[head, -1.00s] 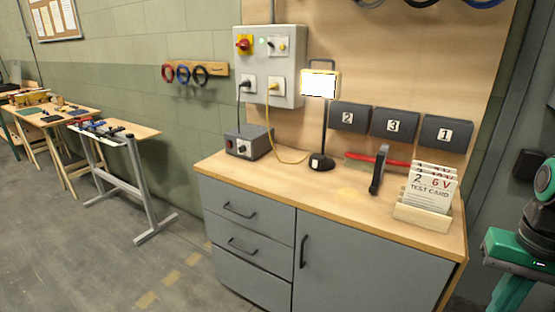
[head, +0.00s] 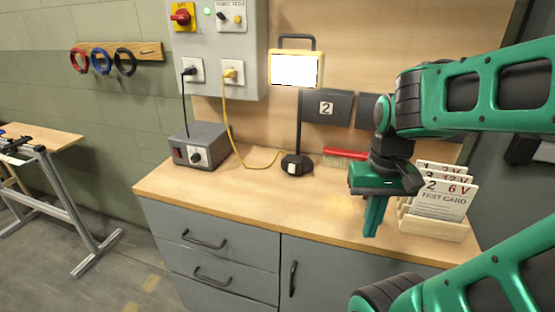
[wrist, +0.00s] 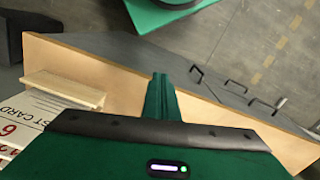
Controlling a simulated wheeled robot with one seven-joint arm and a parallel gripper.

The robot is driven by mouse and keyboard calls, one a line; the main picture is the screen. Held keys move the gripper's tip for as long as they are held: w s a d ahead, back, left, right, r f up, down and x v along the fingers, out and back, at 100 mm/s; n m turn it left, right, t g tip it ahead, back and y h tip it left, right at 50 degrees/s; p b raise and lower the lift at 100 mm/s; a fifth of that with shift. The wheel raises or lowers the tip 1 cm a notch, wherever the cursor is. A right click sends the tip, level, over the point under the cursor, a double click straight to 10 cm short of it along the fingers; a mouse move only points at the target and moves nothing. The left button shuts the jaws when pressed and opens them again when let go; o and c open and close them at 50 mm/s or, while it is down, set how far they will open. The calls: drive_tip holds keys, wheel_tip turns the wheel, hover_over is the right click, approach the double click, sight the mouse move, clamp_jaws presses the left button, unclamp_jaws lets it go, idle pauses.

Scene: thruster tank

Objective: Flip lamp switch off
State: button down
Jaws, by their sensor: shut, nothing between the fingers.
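The lamp (head: 297,69) stands on the bench against the back panel, its bright rectangular head lit on a dark post. Its round dark base (head: 297,166) carries a small white switch (head: 292,169) on the front. My gripper (head: 371,233) is shut and empty, pointing down over the front of the bench, to the right of the lamp and apart from it. In the wrist view my gripper's closed green fingers (wrist: 160,85) show near the bench edge, and the lamp is out of view.
A test card rack (head: 432,226) stands just right of my gripper. A red-handled brush (head: 345,155) lies behind it. A grey power box (head: 199,146) and yellow cable (head: 229,125) are left of the lamp. The bench top (head: 260,205) before the lamp is clear.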

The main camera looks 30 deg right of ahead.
drive_tip(key=shift+w+d, duration=0.35)
drive_tip(key=w+a+r+m+t+h, duration=0.1)
drive_tip(key=w+a+m, duration=0.1)
drive_tip(key=w+m, duration=0.5)
drive_tip(key=w+a+r+m+t+h, duration=0.1)
drive_tip(key=w+a+r+m, duration=0.1)
drive_tip(key=w+m, duration=0.5)
drive_tip(key=w+a+r+m+h, duration=0.1)
drive_tip(key=w+m, duration=0.5)
drive_tip(key=w, duration=0.8)
drive_tip(key=shift+a+r+m+t, duration=0.4)
drive_tip(key=shift+a+r, duration=0.1)
drive_tip(key=shift+r, duration=0.2)
